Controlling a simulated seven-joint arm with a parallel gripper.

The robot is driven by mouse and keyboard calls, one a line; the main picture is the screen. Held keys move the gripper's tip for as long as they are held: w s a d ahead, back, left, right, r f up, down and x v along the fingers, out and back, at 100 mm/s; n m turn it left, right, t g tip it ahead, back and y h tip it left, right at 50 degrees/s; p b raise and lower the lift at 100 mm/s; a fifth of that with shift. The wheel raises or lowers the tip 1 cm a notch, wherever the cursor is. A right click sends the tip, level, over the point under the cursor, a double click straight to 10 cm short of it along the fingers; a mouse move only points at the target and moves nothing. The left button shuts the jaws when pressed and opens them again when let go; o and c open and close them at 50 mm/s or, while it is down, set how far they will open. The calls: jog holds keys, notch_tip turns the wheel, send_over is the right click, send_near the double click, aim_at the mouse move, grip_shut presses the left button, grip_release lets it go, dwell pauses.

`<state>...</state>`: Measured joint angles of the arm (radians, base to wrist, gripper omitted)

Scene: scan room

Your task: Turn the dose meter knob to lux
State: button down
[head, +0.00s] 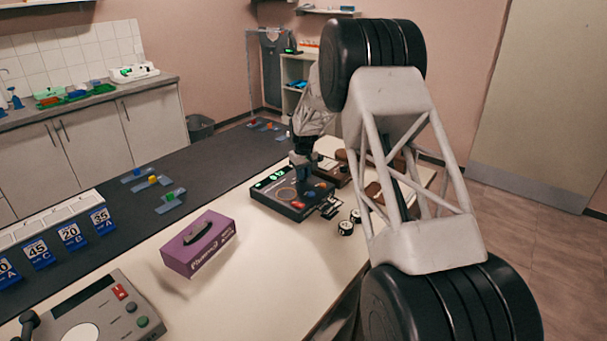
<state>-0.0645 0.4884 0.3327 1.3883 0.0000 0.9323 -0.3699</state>
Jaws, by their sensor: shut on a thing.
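The dose meter (291,207) is a dark flat box with a lit green display (269,179), on the white table right of centre in the head view. My gripper (303,192) reaches down onto its top face, right of the display. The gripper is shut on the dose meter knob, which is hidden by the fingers. The knob's pointer and the lux mark cannot be made out at this size.
A purple box (199,243) with a black handle lies left of the meter. A grey console (85,315) is at front left, beside blue number cards (71,236). The white table (255,270) is bare in front.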

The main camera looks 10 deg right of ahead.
jog(key=c, duration=1.1)
grip_release()
jog(key=shift+r, duration=3.9)
